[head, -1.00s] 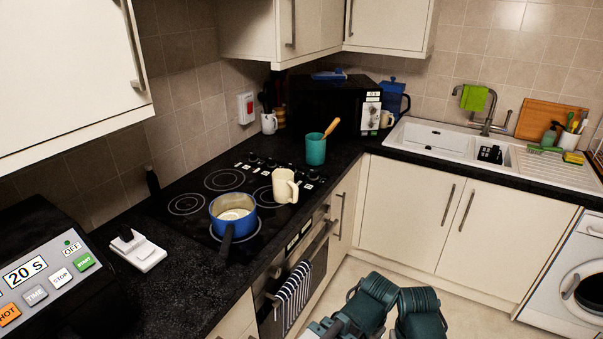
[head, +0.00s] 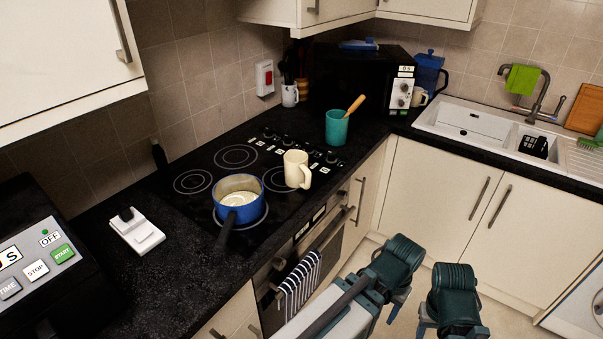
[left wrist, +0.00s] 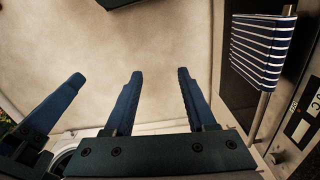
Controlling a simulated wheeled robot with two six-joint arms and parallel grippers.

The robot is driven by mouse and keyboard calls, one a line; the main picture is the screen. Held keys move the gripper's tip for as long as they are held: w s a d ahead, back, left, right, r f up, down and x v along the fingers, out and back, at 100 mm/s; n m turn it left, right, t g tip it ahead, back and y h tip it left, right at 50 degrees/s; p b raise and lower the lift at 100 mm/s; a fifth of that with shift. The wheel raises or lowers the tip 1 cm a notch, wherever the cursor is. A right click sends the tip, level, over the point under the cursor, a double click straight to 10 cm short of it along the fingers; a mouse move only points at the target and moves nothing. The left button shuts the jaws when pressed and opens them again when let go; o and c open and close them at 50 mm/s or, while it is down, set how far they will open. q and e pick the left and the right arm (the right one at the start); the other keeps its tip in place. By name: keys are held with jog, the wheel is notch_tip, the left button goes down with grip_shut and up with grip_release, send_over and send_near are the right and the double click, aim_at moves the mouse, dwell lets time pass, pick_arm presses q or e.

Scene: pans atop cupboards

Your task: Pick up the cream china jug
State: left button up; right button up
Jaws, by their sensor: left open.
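The cream china jug (head: 297,170) stands upright on the black hob in the head view, its handle to the right. It is just right of and behind a blue pan (head: 239,190). My left gripper (left wrist: 160,75) is open in the left wrist view, with nothing between its fingers and pale floor behind them. In the head view it is down over the floor, in front of the cupboards and well away from the jug. My right gripper (head: 452,330) is beside it at the bottom; its jaw gap is not clear. The jug is not in the left wrist view.
A teal pot with a wooden utensil (head: 337,127) stands behind the jug. The pan's dark handle points to the counter's front edge. A striped towel (head: 300,283) hangs on the oven rail, also in the left wrist view (left wrist: 262,47). A white switch block (head: 137,232) lies left.

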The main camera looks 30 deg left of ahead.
pick_arm(q)
jog(key=w+a+n+t+h+b, duration=0.1)
jog(key=w+a+n+t+h, duration=0.1)
jog(key=w+a+n+h, duration=0.4)
jog(key=n+t+y+b, duration=0.2)
jog(key=n+t, duration=0.9)
jog(key=n, duration=1.6)
send_near(313, 191)
jog(key=s+r, duration=0.1)
jog(key=r, duration=0.1)
jog(key=s+a+r, duration=0.1)
jog(key=s+r, duration=0.1)
jog(key=shift+s+r, duration=0.3)
jog(key=shift+s, duration=0.05)
jog(key=b+x, duration=0.5)
jog(key=x, duration=0.9)
jog(key=shift+w+r, duration=0.1)
grip_shut()
jog(key=shift+r, duration=0.1)
